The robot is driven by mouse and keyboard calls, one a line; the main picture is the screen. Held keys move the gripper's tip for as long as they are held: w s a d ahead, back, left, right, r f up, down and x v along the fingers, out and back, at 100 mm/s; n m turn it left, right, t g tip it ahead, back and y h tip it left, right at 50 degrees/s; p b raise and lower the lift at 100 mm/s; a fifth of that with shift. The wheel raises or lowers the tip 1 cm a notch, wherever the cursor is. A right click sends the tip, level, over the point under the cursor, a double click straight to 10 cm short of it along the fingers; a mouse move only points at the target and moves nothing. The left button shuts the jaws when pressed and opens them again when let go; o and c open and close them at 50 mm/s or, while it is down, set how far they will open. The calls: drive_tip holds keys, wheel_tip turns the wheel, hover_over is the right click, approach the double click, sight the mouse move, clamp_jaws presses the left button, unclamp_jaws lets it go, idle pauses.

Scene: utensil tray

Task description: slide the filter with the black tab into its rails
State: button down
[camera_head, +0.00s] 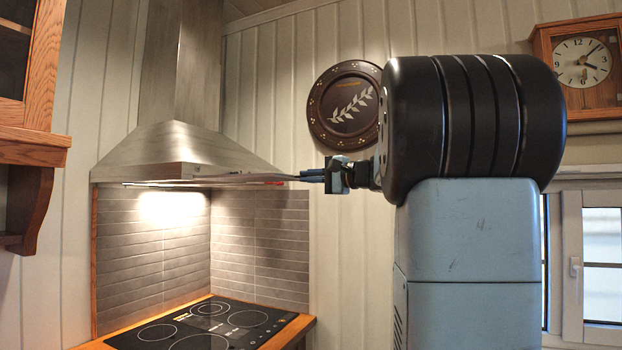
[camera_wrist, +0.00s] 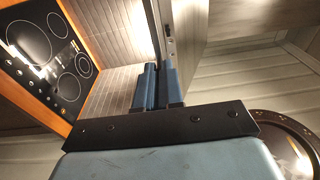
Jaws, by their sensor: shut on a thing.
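The range hood (camera_head: 178,152) hangs over the hob on the left in the head view. A thin, flat grey filter (camera_head: 245,178) shows almost edge-on at the hood's lower right edge. My gripper (camera_head: 308,175) is shut on its right end, just outside the hood. In the wrist view the blue fingers (camera_wrist: 160,86) stand close together beside the hood's edge. A small dark piece shows by the fingertips; I cannot tell for sure that it is the black tab. The rails are hidden under the hood, so I cannot tell whether the filter is in them.
A small red piece (camera_head: 275,183) shows under the hood's right edge. The black hob (camera_head: 205,325) lies below with clear space above it. A round plate (camera_head: 347,105) hangs on the wall behind my gripper. A wooden cabinet (camera_head: 35,140) is at the left.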

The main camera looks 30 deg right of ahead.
sight(294, 176)
drive_tip(key=shift+w, duration=0.1)
idle(0.3)
drive_tip(key=shift+a+x, duration=0.25)
drive_tip(key=shift+x, duration=2.55)
drive_tip(key=shift+a, duration=0.15)
drive_tip(key=shift+a+x, duration=0.15)
drive_tip(key=shift+x, duration=1.3)
drive_tip(key=shift+a+x, duration=0.15)
drive_tip(key=shift+x, duration=1.3)
drive_tip(key=shift+a+x, duration=0.15)
drive_tip(key=shift+x, duration=1.25)
drive_tip(key=shift+a+x, duration=0.15)
drive_tip(key=shift+x, duration=1.2)
drive_tip(key=shift+a, duration=0.15)
